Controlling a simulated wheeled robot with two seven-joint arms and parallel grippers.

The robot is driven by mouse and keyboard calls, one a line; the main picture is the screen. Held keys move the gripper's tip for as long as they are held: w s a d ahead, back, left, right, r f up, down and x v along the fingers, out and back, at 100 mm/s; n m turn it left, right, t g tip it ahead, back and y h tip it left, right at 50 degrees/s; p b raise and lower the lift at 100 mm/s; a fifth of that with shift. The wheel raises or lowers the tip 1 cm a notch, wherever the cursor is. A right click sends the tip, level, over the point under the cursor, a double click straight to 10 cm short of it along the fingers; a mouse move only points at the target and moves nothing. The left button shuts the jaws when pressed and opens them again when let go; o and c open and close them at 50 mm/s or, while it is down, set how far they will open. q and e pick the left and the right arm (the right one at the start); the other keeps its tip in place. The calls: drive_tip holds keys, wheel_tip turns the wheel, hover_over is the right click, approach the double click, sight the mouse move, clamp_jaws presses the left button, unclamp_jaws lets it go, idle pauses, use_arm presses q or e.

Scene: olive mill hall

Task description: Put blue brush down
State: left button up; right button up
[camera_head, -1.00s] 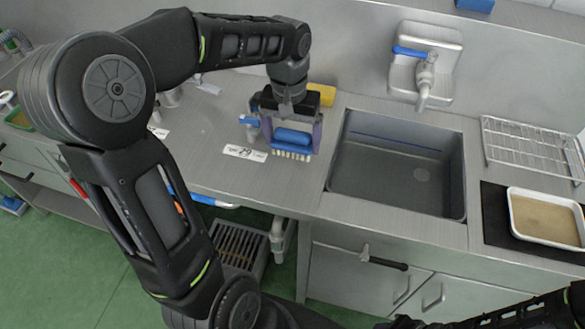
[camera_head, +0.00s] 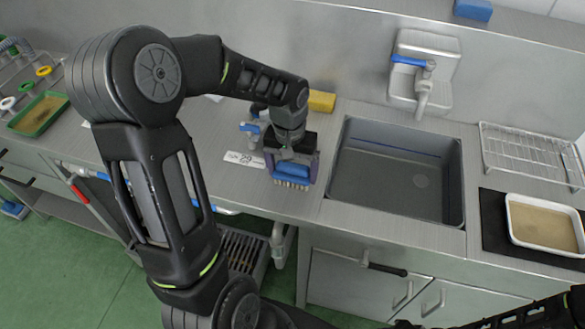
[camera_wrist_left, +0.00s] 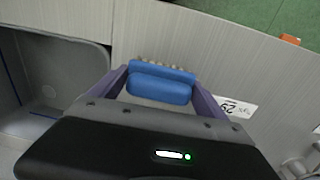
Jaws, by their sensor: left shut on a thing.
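The blue brush (camera_head: 291,172) has a blue back and pale bristles that point down toward the steel counter (camera_head: 238,188). It is left of the sink, near the counter's front edge. My left gripper (camera_head: 291,166) is shut on it from above, with a purple finger on each side. The left wrist view also shows the brush (camera_wrist_left: 160,84) between the fingers (camera_wrist_left: 160,90), bristles on its far side. I cannot tell whether the bristles touch the counter. My right gripper is not seen; only a part of my right arm shows at the bottom right.
The sink basin (camera_head: 343,190) lies just right of the brush. A white label (camera_head: 243,159) lies on the counter to its left. A yellow sponge (camera_head: 321,101) and a blue-handled valve (camera_head: 250,128) are behind. A white tray (camera_head: 513,238) stands far right.

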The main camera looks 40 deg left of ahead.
sight(290, 166)
use_arm(q)
drive_tip(key=shift+f, duration=0.2)
drive_tip(key=o, duration=1.3)
drive_tip(key=shift+r, duration=0.1)
drive_tip(key=r, duration=0.6)
drive_tip(key=r+b, duration=0.1)
drive_tip(key=r, duration=0.5)
drive_tip(key=shift+s+a+r, duration=0.15)
drive_tip(key=shift+a, duration=0.05)
